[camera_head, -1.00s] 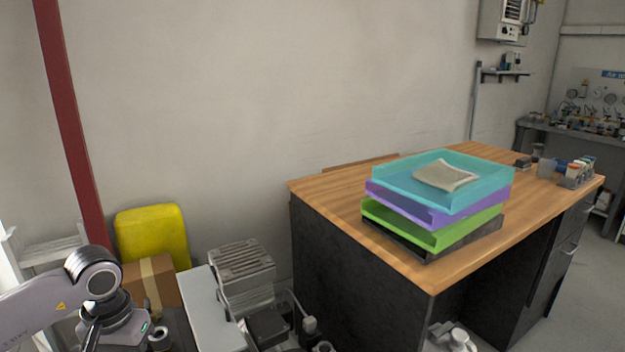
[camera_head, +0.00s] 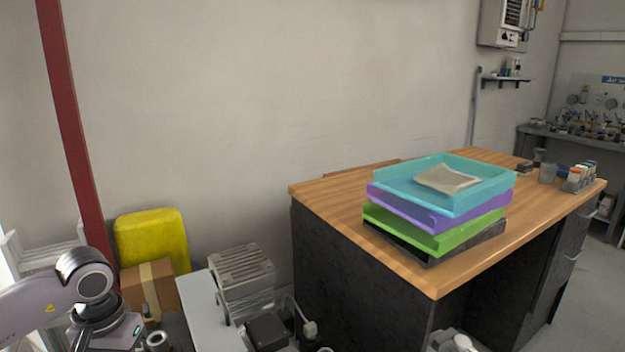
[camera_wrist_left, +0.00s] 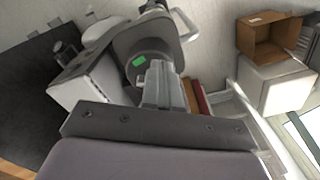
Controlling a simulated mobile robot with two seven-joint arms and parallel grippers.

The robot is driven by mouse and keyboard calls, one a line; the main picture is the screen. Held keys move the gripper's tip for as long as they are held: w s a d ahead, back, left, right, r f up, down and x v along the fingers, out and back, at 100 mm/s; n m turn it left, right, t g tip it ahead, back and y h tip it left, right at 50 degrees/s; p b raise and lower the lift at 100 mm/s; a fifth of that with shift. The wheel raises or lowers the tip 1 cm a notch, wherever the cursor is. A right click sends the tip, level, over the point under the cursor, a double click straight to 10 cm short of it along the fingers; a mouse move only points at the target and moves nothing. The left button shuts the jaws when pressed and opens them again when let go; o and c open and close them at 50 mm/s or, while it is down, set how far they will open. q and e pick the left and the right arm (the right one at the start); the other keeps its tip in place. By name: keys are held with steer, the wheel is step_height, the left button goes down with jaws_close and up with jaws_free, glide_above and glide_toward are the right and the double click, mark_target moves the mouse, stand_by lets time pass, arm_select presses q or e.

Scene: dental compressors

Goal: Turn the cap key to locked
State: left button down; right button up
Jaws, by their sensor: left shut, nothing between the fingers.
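My left gripper (camera_wrist_left: 163,88) is shut and empty in the left wrist view. Just beyond its fingers is a dark round face with a green patch (camera_wrist_left: 139,61), set in a grey housing. I cannot tell whether this is the cap key, or whether the fingers touch it. In the head view my left arm comes in at the lower left, with its fingers mostly cut off by the bottom edge. No cap key can be made out there. My right gripper is not in view.
A wooden-topped desk (camera_head: 330,197) carries stacked coloured trays (camera_head: 440,205). Left of it stand a grey ribbed unit (camera_head: 243,270), a cardboard box (camera_head: 135,292) and a yellow container (camera_head: 152,238). A red post (camera_head: 66,130) rises behind my left arm.

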arm_select(q)
step_height(320, 180, up, 6)
steer(key=p, duration=0.3)
steer(key=shift+s+p, duration=0.15)
steer(key=shift+p, duration=0.2)
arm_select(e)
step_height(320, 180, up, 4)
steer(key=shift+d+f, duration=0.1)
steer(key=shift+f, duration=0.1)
arm_select(q)
steer(key=shift+d, duration=0.1)
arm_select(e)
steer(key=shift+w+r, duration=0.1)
